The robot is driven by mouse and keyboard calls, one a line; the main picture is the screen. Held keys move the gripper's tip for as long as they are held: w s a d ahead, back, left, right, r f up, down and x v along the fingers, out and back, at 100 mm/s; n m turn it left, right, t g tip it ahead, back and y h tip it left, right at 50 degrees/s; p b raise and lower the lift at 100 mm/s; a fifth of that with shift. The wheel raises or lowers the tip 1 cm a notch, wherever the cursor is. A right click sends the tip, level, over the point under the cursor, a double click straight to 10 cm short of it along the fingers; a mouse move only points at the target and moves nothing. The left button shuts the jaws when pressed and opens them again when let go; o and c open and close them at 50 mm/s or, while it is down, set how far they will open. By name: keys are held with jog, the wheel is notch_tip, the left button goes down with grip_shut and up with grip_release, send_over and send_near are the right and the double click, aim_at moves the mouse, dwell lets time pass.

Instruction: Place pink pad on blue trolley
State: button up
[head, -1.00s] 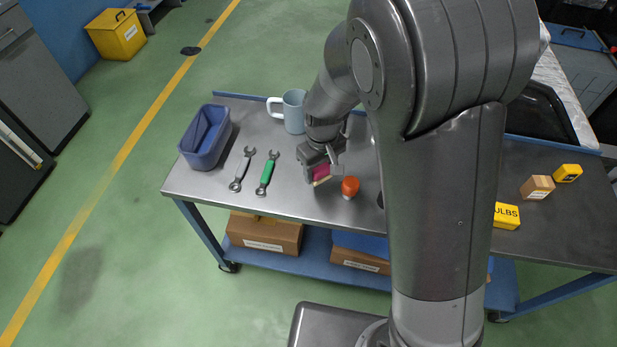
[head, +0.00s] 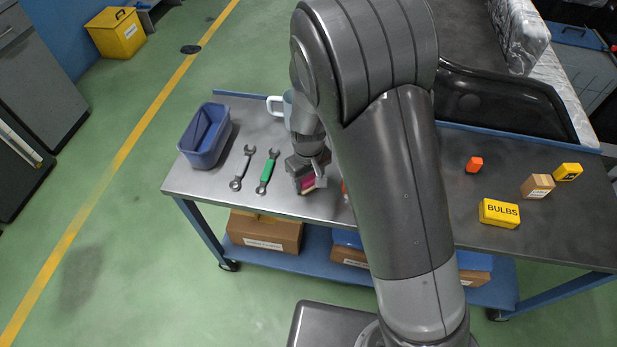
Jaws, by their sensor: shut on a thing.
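The pink pad (head: 307,185) is held low over the grey top of the blue trolley (head: 212,184), near its front edge. My gripper (head: 309,182) is shut on the pad, with my arm reaching down from above. A pale strip shows along the pad's lower edge. I cannot tell whether the pad touches the trolley top. The trolley has blue legs and a blue lower shelf, and my arm hides part of its middle.
A blue bin (head: 205,137), two wrenches (head: 243,167) (head: 268,171) and a mug (head: 276,106) are left of my gripper or behind it. An orange-red item (head: 345,190) is close on the right. A yellow BULBS box (head: 499,213) and several small items stand further right.

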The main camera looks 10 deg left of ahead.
aim_at(309, 178)
jog(key=o, duration=1)
notch_tip(309, 178, up, 12)
jog(key=s+d+r+m+t+y, duration=0.1)
jog(key=d+r+m, duration=0.1)
jog(key=d+r, duration=0.6)
jog(key=s+d+r+m+t, duration=0.1)
jog(key=s+d+r+m, duration=0.1)
jog(key=d, duration=0.4)
jog(key=s+d+r+m+t, duration=0.2)
jog(key=s+d+r, duration=0.3)
jog(key=s, duration=0.2)
jog(key=s+d+r+m+t+h, duration=0.1)
jog(key=s+d+r+m, duration=0.2)
jog(key=s+d, duration=0.2)
jog(key=shift+s+d+r+t, duration=0.1)
jog(key=shift+d+r+t, duration=0.15)
jog(key=shift+d, duration=0.55)
